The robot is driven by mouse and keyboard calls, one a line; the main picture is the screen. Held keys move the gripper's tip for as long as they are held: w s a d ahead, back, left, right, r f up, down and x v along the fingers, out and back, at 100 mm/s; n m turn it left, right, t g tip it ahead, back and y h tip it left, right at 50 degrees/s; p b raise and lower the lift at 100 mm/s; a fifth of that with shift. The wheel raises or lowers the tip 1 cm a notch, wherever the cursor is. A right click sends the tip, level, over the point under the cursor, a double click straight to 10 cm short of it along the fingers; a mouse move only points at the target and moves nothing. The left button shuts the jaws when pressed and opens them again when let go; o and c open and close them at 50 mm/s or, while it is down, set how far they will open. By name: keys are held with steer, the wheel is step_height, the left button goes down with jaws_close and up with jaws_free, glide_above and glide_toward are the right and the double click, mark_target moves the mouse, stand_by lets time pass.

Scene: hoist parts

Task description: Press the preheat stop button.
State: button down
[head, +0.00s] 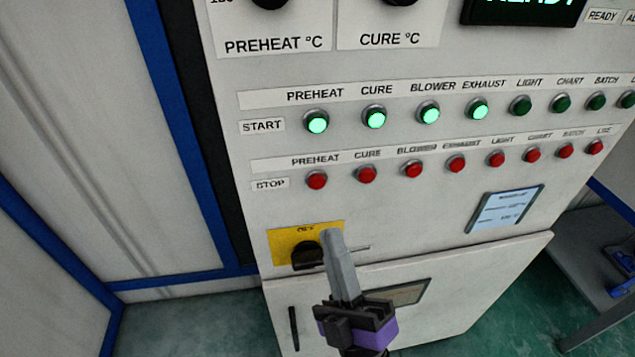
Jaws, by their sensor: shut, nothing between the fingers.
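The preheat stop button (316,180) is the red button at the left end of the STOP row, under a PREHEAT label. Above it, the preheat start button (317,122) glows green. My gripper (330,234) is shut and empty, its fingers pointing up the panel. In the picture its tip is below the preheat stop button and overlaps the right edge of the yellow switch plate (284,240). The tip is apart from the button. I cannot tell how far it stands off the panel.
The black rotary switch (306,255) on the yellow plate is just left of my fingers. Other red stop buttons, such as the cure stop button (366,174), run off to the right. The panel between the button and my fingertips is clear.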

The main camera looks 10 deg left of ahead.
steer(key=w+a+b, duration=0.2)
steer(key=w, duration=0.5)
steer(key=shift+w, duration=0.2)
steer(key=shift+w, duration=0.1)
stand_by(1.8)
steer(key=shift+w+a+b, duration=0.15)
steer(key=shift+w+b, duration=0.15)
steer(key=shift+b, duration=0.15)
steer(key=shift+w+a+b, duration=0.15)
steer(key=shift+w+b, duration=0.25)
stand_by(0.7)
steer(key=shift+s, duration=0.1)
steer(key=shift+s+d, duration=0.3)
steer(key=shift+s, duration=0.45)
steer(key=shift+s+d, duration=0.2)
steer(key=shift+s, duration=0.6)
steer(key=shift+s+d, duration=0.25)
steer(key=shift+s, duration=0.55)
steer(key=shift+s+d, duration=0.2)
steer(key=shift+s, duration=0.6)
